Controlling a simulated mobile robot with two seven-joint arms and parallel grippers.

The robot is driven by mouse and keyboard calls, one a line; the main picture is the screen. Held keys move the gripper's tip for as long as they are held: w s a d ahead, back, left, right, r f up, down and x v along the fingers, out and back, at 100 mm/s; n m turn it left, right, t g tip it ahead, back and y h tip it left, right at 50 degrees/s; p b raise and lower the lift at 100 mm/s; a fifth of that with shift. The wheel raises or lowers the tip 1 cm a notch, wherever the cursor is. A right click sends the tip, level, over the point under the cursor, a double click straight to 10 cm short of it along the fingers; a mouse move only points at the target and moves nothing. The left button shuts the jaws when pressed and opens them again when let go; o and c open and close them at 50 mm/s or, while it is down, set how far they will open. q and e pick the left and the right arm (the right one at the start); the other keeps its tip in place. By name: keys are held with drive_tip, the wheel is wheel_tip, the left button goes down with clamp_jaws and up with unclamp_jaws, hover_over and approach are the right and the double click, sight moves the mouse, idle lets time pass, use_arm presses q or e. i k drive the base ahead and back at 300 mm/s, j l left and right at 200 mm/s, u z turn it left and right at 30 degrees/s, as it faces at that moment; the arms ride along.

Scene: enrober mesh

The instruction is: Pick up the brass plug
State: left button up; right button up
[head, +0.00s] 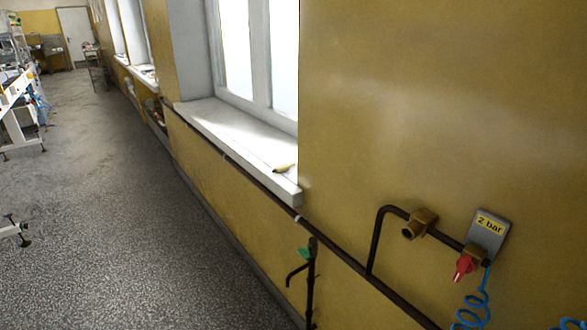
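A brass-coloured fitting (417,224) with an open-looking round end sits on the dark pipe by the wall, left of the "2 bar" sign. A second brass-coloured piece (472,256) is partly hidden behind a red part below that sign. A small yellow-brown elongated object (285,168) lies on the white window sill near its right end. I cannot tell which of these, if any, is the brass plug. Neither of my grippers shows in the head view.
The dark pipe (345,260) runs along the yellow wall below the sill (225,130). A red part (463,268) and a coiled blue hose (472,313) hang at the right. A green-handled valve (303,254) stands lower. The speckled floor (110,240) is largely clear; white equipment (18,105) stands left.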

sight(280, 169)
drive_tip(key=i+j+z, duration=0.2)
drive_tip(key=z, duration=0.25)
drive_tip(key=i+j+z, duration=0.2)
drive_tip(key=z, duration=0.25)
drive_tip(key=i+j+z, duration=0.1)
drive_tip(key=j+z, duration=0.2)
drive_tip(key=z, duration=0.15)
drive_tip(key=i+j+z, duration=0.15)
drive_tip(key=j, duration=0.55)
drive_tip(key=i+j+z, duration=0.15)
drive_tip(key=j, duration=0.55)
drive_tip(key=j+z, duration=0.2)
drive_tip(key=j, duration=0.5)
